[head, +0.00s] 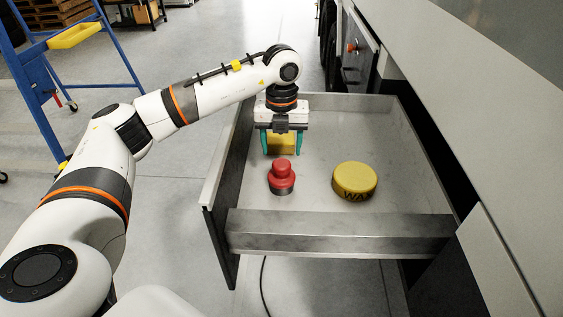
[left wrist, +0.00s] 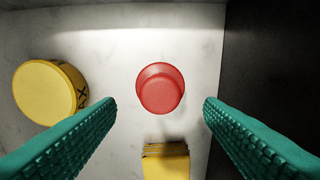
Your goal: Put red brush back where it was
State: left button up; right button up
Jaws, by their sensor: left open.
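The red brush (head: 282,174), with a round knob top and a dark lower rim, stands upright in the open drawer (head: 340,222), near its left side. My left gripper (head: 284,153) points down into the drawer, just behind the brush in the head view. Its teal fingers are open and nothing is held. In the left wrist view the brush (left wrist: 160,88) shows from above, centred across the gap and a little beyond the fingertips (left wrist: 159,103). It is apart from both fingers. My right gripper is not in view.
A yellow wax tin (head: 354,180) sits to the right of the brush. A yellow block (head: 281,144) lies behind it, partly hidden by my left gripper. The drawer's walls surround them. Floor between tin and right wall is clear. A blue frame (head: 38,85) stands at left.

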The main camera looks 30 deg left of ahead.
pick_arm(q)
notch_tip(320, 180, up, 5)
dwell(0.3)
dwell(0.4)
